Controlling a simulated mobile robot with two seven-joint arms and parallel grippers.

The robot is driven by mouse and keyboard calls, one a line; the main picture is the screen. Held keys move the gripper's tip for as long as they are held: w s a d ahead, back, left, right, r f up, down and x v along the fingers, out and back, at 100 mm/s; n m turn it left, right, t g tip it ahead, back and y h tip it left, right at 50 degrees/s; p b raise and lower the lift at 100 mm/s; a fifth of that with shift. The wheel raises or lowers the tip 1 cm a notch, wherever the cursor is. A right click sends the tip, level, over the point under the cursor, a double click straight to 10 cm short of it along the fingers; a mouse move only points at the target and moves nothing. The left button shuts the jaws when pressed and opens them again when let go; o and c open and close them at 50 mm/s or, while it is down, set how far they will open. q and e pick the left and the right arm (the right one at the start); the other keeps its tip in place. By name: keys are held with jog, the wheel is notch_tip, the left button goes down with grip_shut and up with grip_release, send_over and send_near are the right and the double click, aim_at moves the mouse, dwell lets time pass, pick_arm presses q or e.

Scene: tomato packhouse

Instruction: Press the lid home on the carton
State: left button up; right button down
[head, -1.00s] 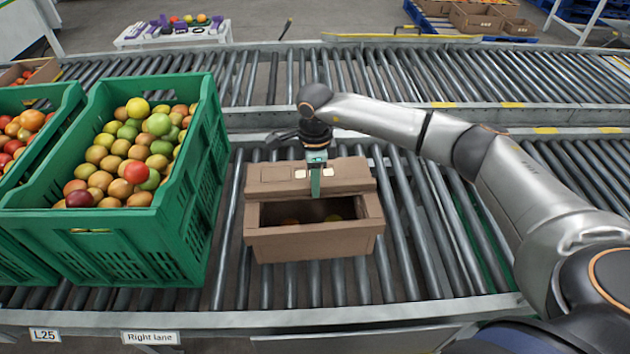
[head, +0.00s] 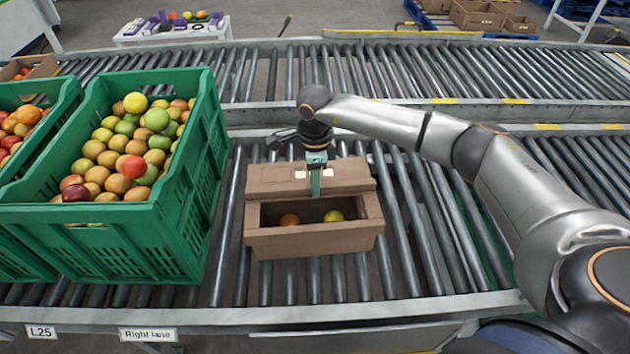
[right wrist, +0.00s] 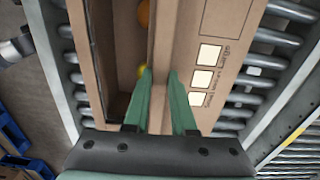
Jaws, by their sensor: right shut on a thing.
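The brown cardboard carton (head: 312,245) sits on the near roller conveyor, right of the green crate. Its top is open, and an orange fruit (head: 289,220) and a yellow fruit (head: 333,216) show inside. The lid (head: 350,175), a brown panel with pale labels, is at the carton's far side, off the opening. My right gripper (head: 315,190) is shut on the lid's near edge. In the right wrist view, its green fingers (right wrist: 158,85) straddle a cardboard edge, one on the opening side and one on the labelled side. My left gripper is not in view.
A tall green crate (head: 110,240) of mixed tomatoes stands close left of the carton, with another at the far left. Free rollers (head: 430,240) lie right of the carton. A second conveyor (head: 400,75) runs behind, and a metal rail edges the near side.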

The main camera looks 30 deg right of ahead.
jog(key=shift+f+b, duration=0.85)
jog(key=shift+f, duration=0.4)
dwell(0.6)
jog(key=c, duration=0.7)
grip_release()
jog(key=shift+c, duration=1.4)
